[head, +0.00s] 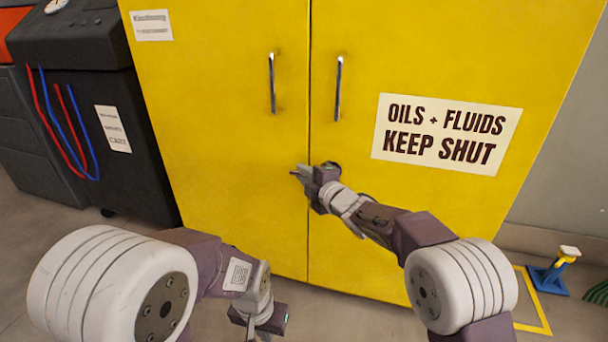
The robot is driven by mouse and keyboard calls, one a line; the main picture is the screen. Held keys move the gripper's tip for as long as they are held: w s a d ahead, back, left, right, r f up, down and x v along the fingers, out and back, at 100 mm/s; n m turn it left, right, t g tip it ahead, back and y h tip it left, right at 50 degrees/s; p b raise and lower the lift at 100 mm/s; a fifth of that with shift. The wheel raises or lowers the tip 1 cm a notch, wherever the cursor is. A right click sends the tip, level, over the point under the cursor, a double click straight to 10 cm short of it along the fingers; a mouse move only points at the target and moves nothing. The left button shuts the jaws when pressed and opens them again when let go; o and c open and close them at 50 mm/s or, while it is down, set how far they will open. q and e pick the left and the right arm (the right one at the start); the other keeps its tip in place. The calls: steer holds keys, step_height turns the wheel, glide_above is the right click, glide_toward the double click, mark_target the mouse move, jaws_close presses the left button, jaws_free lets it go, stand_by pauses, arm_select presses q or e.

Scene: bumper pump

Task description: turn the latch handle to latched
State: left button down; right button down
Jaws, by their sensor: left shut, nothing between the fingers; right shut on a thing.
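The yellow cabinet (220,130) stands shut in front of me, its two doors meeting at a dark vertical seam. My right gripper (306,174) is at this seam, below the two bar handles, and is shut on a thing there. That thing is most likely the latch handle, but the fingers hide nearly all of it. I cannot tell its angle. My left gripper (270,318) is shut and empty, low in front of the cabinet, and apart from it.
Two chrome door handles (272,84) (339,88) flank the seam higher up. A sign (446,134) reads "OILS + FLUIDS KEEP SHUT". A dark machine (105,75) with red and blue hoses stands at left. A blue-based object (552,278) stands on the floor at right.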

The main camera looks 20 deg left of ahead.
steer(key=shift+p, duration=0.5)
steer(key=d+f+n+g+h+p, duration=0.3)
steer(key=d+f+n+h+p, duration=0.3)
steer(key=h+p, duration=0.7)
steer(key=shift+s+d+f+n+p, duration=0.25)
steer(key=shift+n+p, duration=0.85)
steer(key=shift+p, duration=4.5)
steer(key=shift+w+d+h, duration=0.1)
steer(key=shift+d+h, duration=0.05)
steer(key=shift+h, duration=0.15)
steer(key=c, duration=1.4)
jaws_free()
